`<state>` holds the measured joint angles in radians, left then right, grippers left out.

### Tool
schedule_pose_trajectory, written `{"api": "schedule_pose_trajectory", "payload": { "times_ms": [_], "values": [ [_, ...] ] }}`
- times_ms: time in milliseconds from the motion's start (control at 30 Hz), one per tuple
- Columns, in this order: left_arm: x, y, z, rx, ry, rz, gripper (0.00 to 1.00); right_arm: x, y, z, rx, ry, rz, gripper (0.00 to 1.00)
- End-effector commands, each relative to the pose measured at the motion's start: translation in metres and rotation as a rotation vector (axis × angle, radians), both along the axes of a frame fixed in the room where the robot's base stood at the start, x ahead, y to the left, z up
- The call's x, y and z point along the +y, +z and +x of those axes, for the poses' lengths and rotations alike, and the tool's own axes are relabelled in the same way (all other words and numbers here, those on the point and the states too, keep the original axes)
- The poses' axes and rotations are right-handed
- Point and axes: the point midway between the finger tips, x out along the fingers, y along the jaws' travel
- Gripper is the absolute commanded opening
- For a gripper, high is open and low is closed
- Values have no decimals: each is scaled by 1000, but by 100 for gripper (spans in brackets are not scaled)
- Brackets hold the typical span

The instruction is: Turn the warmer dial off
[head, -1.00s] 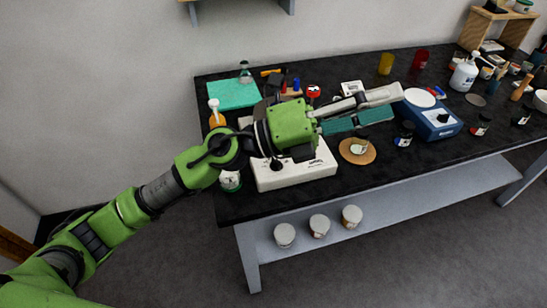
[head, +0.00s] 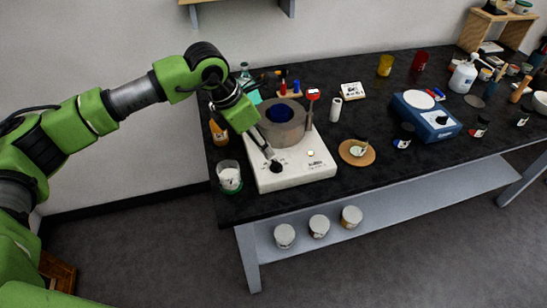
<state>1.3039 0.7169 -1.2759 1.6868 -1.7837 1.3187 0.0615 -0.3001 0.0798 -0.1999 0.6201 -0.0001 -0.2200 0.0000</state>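The warmer (head: 300,172) is a white box at the table's front left, with a round grey heater pot (head: 283,122) on top that has a dark blue inside. Its black dial (head: 276,167) sits on the front left part of the box. My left gripper (head: 269,153) points down and to the right, with its fingertips at or just above the dial; I cannot tell whether they touch it. The fingers overlap in this view, so their opening is hidden. My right gripper is not in view.
A white-filled glass jar (head: 229,177) and an orange bottle (head: 219,132) stand left of the warmer. A cork coaster with a small jar (head: 357,151) is to its right. A blue device with a white plate (head: 428,117) stands farther right. Jars sit on the lower shelf.

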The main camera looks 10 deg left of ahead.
Motion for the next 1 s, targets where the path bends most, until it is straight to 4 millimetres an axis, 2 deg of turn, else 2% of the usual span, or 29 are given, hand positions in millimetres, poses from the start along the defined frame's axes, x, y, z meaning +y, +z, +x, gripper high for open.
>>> {"api": "schedule_pose_trajectory", "payload": {
  "times_ms": [33,300,500,667,900,933,1000],
  "values": [
    [-4,-8,2,6,-1,0,43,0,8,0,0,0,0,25],
    [-21,-61,16,4,-1,-2,43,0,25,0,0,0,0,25],
    [-29,-86,23,2,-1,-4,43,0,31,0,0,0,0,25],
    [-31,-94,25,1,-1,-2,43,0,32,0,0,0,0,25],
    [-31,-95,25,0,-2,-2,43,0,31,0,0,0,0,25],
    [-31,-95,25,0,-2,-2,40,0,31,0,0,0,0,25],
    [-31,-95,25,0,-2,-2,22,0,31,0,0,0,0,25]
  ]
}}
